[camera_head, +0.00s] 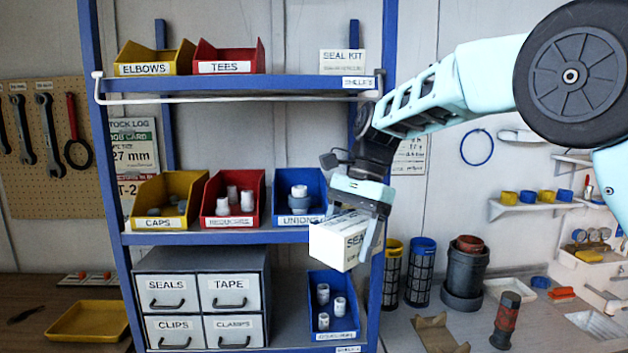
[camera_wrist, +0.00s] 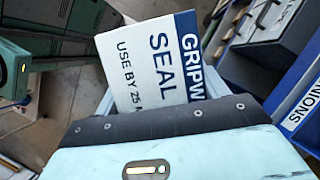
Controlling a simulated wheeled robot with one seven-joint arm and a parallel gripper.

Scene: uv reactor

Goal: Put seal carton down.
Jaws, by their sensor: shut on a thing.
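The seal carton (camera_head: 336,241) is a white box with dark lettering. My gripper (camera_head: 352,222) is shut on it and holds it tilted in the air, in front of the shelf unit's right side. In the head view it hangs below the fingers, beside the blue unions bin. In the wrist view the carton (camera_wrist: 155,65) shows its blue "GRIPW" band and "SEAL" print beyond the gripper body. The fingertips are mostly hidden in the wrist view.
The blue shelf unit (camera_head: 240,237) holds a yellow caps bin (camera_head: 165,222), a red reducers bin (camera_head: 230,221) and a blue unions bin (camera_head: 297,219). Below are a drawer cabinet (camera_head: 203,263) and a blue bin (camera_head: 333,335). Black cylinders (camera_head: 420,270) stand on the right counter.

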